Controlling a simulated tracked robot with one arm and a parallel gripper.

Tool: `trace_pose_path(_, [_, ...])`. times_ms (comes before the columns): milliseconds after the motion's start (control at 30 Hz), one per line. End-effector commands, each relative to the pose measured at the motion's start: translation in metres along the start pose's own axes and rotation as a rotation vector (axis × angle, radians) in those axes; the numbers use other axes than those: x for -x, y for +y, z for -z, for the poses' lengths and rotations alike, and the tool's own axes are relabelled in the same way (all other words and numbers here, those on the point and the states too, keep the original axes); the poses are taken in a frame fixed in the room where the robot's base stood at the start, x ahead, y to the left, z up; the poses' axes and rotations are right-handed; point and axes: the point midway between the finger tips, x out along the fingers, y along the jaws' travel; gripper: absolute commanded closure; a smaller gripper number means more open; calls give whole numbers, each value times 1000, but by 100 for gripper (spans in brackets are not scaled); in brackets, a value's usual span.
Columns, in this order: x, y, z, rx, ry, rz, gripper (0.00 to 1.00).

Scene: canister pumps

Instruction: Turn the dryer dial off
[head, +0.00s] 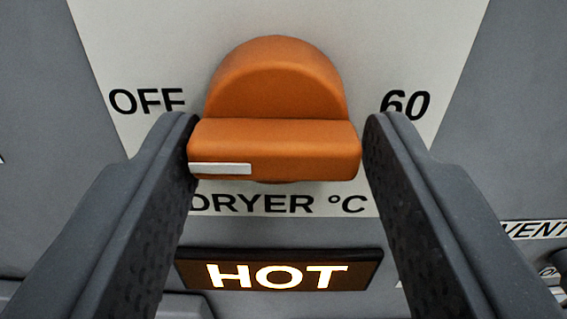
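The dryer dial (272,147) is an orange knob with a rounded back and a wide bar across its front. A white mark lies on the left half of the bar and points left, a little below the OFF label (147,101). The 60 label (405,105) is at the upper right. My gripper (279,130) has one dark finger at each end of the bar. Both fingertips appear to touch it, with no clear gap on either side. The fingers hide a little of the panel around the dial.
A lit HOT sign (278,275) glows below the DRYER °C label (278,204). A pale plate (280,20) backs the dial on the grey panel. Part of a VENT label (535,230) shows at the right edge.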

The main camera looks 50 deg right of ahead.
Motion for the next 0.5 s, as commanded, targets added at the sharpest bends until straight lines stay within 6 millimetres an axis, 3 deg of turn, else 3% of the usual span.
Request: trace_pose_path(500, [9, -1, 2, -2, 4, 2, 40])
